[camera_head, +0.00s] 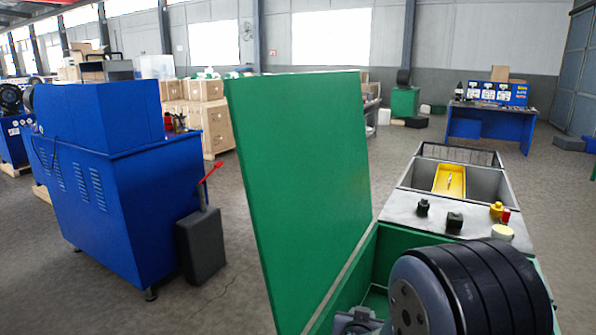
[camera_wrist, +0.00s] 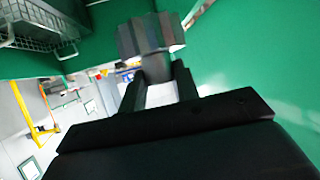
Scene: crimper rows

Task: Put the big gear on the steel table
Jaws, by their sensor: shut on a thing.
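My gripper (camera_wrist: 158,82) shows in the wrist view, its two dark fingers shut on a grey toothed piece, which looks like the big gear (camera_wrist: 150,35). The gear is held beyond the fingertips, against a green background. Part of it is hidden behind the fingers. In the head view the gear and the fingers cannot be made out; my dark arm fills the lower right. No separate steel table can be picked out for sure. A grey metal top (camera_head: 397,207) with knobs and buttons lies on a green cabinet right of centre.
A tall green panel (camera_head: 300,190) stands upright left of that cabinet. A yellow tray (camera_head: 449,180) sits in its far recess. A blue cabinet (camera_head: 95,180) stands left, a blue bench (camera_head: 490,122) far right. A wire basket (camera_wrist: 40,28) is in the wrist view.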

